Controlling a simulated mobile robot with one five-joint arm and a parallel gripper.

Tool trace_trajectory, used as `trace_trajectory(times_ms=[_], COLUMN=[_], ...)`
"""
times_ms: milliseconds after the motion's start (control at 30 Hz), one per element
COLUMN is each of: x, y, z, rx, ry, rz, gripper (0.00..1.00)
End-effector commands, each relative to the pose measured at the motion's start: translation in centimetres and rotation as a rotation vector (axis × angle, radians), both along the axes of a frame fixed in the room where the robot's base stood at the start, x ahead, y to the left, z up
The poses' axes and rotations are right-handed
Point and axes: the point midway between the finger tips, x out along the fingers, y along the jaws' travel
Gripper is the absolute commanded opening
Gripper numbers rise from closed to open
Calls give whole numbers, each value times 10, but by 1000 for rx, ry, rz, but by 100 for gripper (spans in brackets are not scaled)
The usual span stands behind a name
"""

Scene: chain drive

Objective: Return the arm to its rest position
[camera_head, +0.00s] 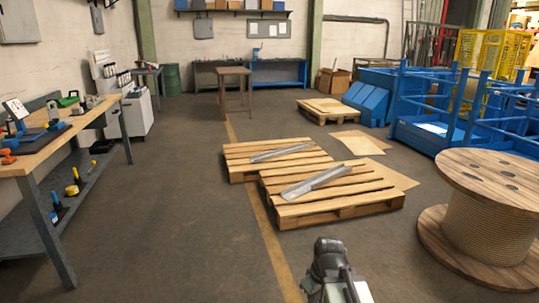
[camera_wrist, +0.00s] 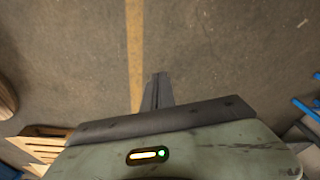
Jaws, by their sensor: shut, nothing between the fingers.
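My gripper (camera_wrist: 160,78) shows in the middle of the wrist view, its slim dark fingers together with nothing between them. Beyond them is bare grey floor with a yellow line. The light green housing with a lit indicator at the bottom of that view looks like my own body. In the head view, part of my arm (camera_head: 335,272) shows at the bottom, right of centre, above the floor. The fingertips cannot be made out there.
Two pallets (camera_head: 335,209) carrying metal profiles lie ahead. A wooden cable spool (camera_head: 495,220) stands at right, with blue metal racks (camera_head: 425,132) behind it. A workbench (camera_head: 85,125) with tools stands at left. The floor (camera_head: 175,220) between bench and pallets is clear.

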Motion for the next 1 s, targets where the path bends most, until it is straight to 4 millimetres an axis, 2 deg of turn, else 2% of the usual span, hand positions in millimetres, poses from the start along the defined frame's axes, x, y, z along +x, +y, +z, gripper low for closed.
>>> trace_trajectory(times_ms=[100,267,333,467,733,833,1000], x=[-20,-35,-35,-34,-34,-34,-34], y=[-15,-23,-24,-24,-24,-24,-24], z=[-2,-2,30,69,161,181,185], rx=[-29,-48,-45,-44,-43,-42,-42], ry=[71,141,138,138,137,136,136], rz=[-227,-547,-566,-563,-561,-561,-561], gripper=[0,0,0,0,0,0,0])
